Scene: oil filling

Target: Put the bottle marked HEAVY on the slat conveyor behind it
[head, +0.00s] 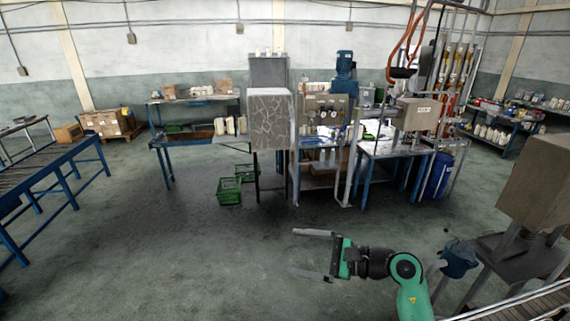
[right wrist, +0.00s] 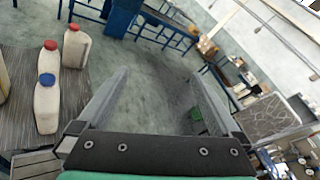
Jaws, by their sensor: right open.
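My right gripper (head: 294,252) is open and empty over bare floor in the head view. Its two fingers stand wide apart in the right wrist view (right wrist: 160,75), with only floor between them. In that view a white bottle with a blue cap (right wrist: 47,108) and white bottles with red caps (right wrist: 77,48) stand upright at the left, on or beside a grey ribbed surface (right wrist: 100,60) that may be the slat conveyor. They are apart from the fingers. I cannot read HEAVY on any bottle. My left gripper is not in view.
A blue-framed roller conveyor (head: 40,165) stands at the left. Workbenches with bottles (head: 232,126) and a filling machine (head: 325,105) stand at the back. Green crates (head: 229,190) lie on the floor. A blue bucket (head: 458,260) is close to my right arm. The middle floor is clear.

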